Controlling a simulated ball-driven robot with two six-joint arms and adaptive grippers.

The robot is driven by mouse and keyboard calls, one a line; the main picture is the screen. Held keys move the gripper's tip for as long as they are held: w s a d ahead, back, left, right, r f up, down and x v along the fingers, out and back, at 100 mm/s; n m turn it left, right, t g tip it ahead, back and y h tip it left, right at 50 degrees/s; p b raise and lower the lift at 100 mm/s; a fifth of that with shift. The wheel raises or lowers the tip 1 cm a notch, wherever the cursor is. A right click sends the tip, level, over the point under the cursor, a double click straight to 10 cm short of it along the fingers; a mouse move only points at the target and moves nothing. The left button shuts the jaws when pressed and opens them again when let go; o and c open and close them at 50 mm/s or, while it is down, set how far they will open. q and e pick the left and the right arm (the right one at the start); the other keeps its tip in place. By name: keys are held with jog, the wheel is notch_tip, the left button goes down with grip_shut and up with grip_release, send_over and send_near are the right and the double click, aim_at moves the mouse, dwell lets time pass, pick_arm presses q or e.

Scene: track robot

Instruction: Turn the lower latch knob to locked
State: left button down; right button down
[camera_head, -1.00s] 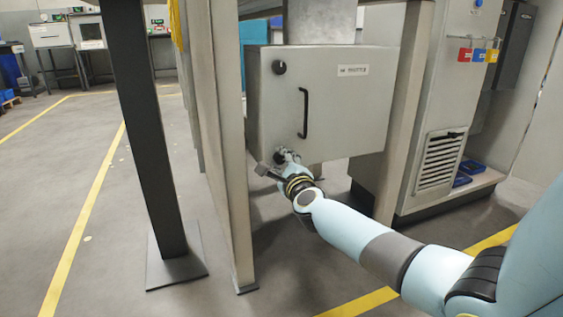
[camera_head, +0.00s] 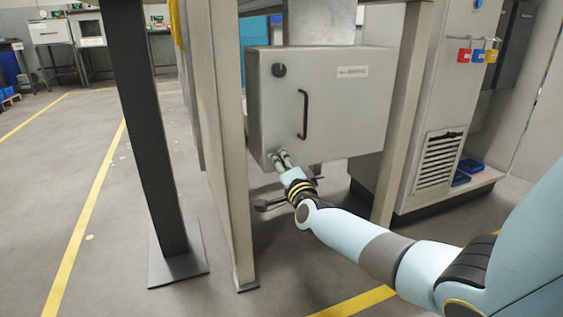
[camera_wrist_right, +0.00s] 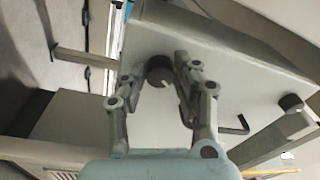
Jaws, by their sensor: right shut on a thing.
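A grey cabinet (camera_head: 345,115) has a dark round upper latch knob (camera_head: 279,70) at its top left and a black bar handle (camera_head: 303,115) on its door. My right gripper (camera_head: 279,157) is at the door's lower left corner, with the forearm reaching up from the lower right. In the right wrist view, my right gripper (camera_wrist_right: 160,76) has its two fingers on either side of the dark round lower latch knob (camera_wrist_right: 159,69), shut on it. In the head view the fingers hide this knob. I cannot read a locked mark. My left gripper is not in view.
A dark post (camera_head: 150,130) and a pale upright panel (camera_head: 218,150) stand left of the cabinet. A pale leg (camera_head: 395,130) stands to its right. A vented cabinet (camera_head: 440,150) with colored padlocks (camera_head: 478,56) is farther right. The floor below is open.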

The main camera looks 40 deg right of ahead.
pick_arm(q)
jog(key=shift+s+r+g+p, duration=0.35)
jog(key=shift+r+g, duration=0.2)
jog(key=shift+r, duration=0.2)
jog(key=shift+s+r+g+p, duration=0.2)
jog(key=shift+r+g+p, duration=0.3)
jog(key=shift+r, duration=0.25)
pick_arm(e)
jog(key=shift+f+n+y, duration=0.15)
jog(key=shift+n+y, duration=0.15)
jog(key=shift+n, duration=3.5)
jog(key=shift+t, duration=0.3)
jog(key=c, duration=1)
grip_release()
jog(key=shift+d, duration=0.1)
jog(key=shift+s, duration=0.1)
jog(key=v, duration=1.2)
